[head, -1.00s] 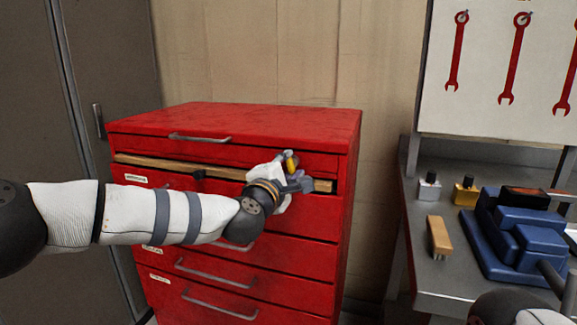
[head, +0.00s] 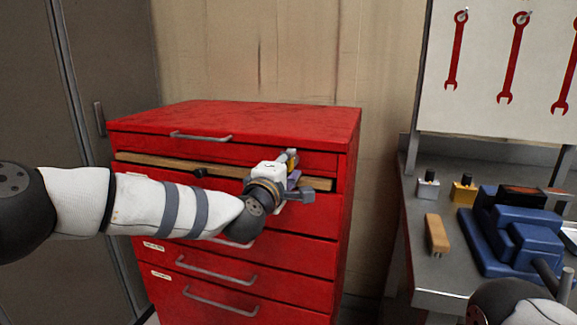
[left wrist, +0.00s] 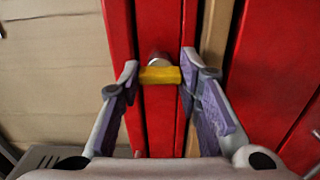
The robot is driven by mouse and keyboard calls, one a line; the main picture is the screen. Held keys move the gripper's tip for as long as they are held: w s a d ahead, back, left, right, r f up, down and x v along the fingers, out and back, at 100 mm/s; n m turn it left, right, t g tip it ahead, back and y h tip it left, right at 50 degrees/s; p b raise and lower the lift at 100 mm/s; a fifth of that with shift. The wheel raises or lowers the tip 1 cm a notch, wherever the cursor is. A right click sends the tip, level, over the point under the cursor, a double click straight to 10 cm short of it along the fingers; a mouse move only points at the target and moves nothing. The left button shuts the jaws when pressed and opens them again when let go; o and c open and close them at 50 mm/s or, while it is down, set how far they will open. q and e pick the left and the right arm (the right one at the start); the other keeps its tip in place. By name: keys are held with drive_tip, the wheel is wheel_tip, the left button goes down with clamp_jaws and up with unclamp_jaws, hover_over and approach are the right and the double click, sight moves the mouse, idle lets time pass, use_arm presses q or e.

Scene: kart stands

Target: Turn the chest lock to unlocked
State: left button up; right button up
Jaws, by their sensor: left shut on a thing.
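The red tool chest (head: 235,117) stands against the wall in the head view. Its lock has a small yellow turning piece (head: 291,157) on the upper right of the front. In the left wrist view the yellow piece (left wrist: 160,75) lies crosswise between the fingertips, with a round metal part behind it on a red face. My left gripper (head: 289,165) is shut on the yellow piece. Part of my right arm shows at the bottom right, but its gripper is out of view.
A wooden bar (head: 165,168) crosses the chest front near the top. Several drawers have grey handles (head: 215,272).

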use_arm(q)
drive_tip(key=o, duration=1.2)
drive_tip(key=shift+c, duration=0.2)
